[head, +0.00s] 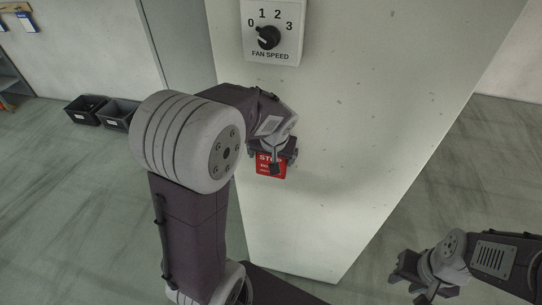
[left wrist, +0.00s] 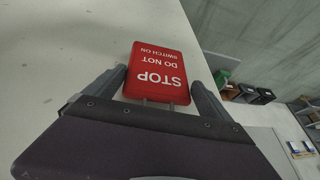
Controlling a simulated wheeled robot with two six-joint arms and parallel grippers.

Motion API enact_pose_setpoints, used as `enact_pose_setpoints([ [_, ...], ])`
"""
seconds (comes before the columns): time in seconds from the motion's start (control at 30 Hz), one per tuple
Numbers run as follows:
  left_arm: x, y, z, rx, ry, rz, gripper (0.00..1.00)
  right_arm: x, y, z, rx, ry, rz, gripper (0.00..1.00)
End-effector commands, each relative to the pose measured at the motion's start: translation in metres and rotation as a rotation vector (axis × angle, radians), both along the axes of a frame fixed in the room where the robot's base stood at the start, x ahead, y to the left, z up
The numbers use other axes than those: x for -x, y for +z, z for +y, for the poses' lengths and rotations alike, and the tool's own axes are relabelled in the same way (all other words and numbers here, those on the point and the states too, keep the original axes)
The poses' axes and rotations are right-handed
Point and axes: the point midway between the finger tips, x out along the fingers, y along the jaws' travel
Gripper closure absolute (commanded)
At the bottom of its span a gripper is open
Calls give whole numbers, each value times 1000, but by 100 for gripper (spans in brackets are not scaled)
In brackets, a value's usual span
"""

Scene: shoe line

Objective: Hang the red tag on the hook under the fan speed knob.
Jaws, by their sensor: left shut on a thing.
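The red tag (head: 270,166) reads STOP DO NOT SWITCH ON. My left gripper (head: 273,160) is shut on it and holds it in front of the pale panel, below the fan speed knob (head: 268,37). In the left wrist view the tag (left wrist: 158,75) sits between the two fingers of my left gripper (left wrist: 160,98), its lettering upside down. The knob's plate reads 0 to 3, and the knob points toward 0. I cannot see the hook; my arm may cover it. My right gripper (head: 415,287) is at the lower right, away from the panel; its jaws are not clear.
The pale panel (head: 400,90) fills the middle and right of the head view. Dark bins (head: 86,110) stand on the floor at the far left, near a shelf (head: 10,85). The floor right of the panel is clear.

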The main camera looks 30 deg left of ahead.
Motion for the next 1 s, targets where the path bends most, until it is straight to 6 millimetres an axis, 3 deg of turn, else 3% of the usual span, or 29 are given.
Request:
enact_pose_setpoints([
  [0.33,1,5,-1,-1,0,-3,0,0,-1,0,0,0,0,64],
  [0.7,26,71,-19,0,-1,-5,0,0,-12,0,0,0,0,64],
  [1.0,32,83,-21,0,0,0,0,0,-12,0,0,0,0,64],
])
